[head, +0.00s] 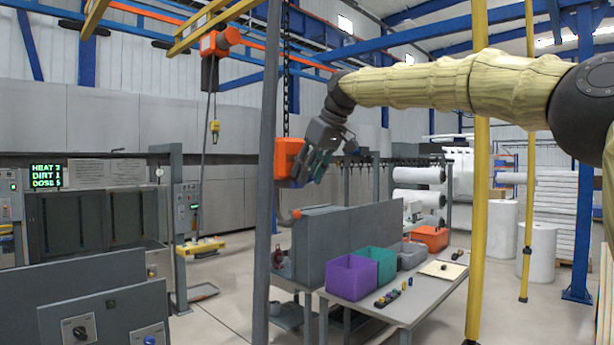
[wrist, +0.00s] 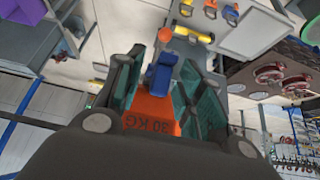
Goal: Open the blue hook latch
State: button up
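An orange hook block (head: 289,158) hangs from a chain left of my gripper (head: 312,168) in the head view. In the wrist view the orange body, marked 30 KG (wrist: 152,118), shows between my fingers. The blue latch (wrist: 160,76) stands out from it between the two teal fingertips of my gripper (wrist: 161,73). The fingers are apart, one on each side of the latch, with a gap visible on the left; contact on the right cannot be told. The latch cannot be made out in the head view. A grey hook with an orange part (head: 290,215) is below the block.
A grey table (head: 405,300) below carries a purple bin (head: 352,276), a teal bin (head: 378,260) and small coloured parts. A grey post (head: 265,180) stands left of the block, a yellow post (head: 478,200) right. A second hoist (head: 214,43) hangs at upper left.

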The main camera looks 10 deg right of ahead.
jog(key=v, duration=1.1)
jog(key=shift+a, duration=0.1)
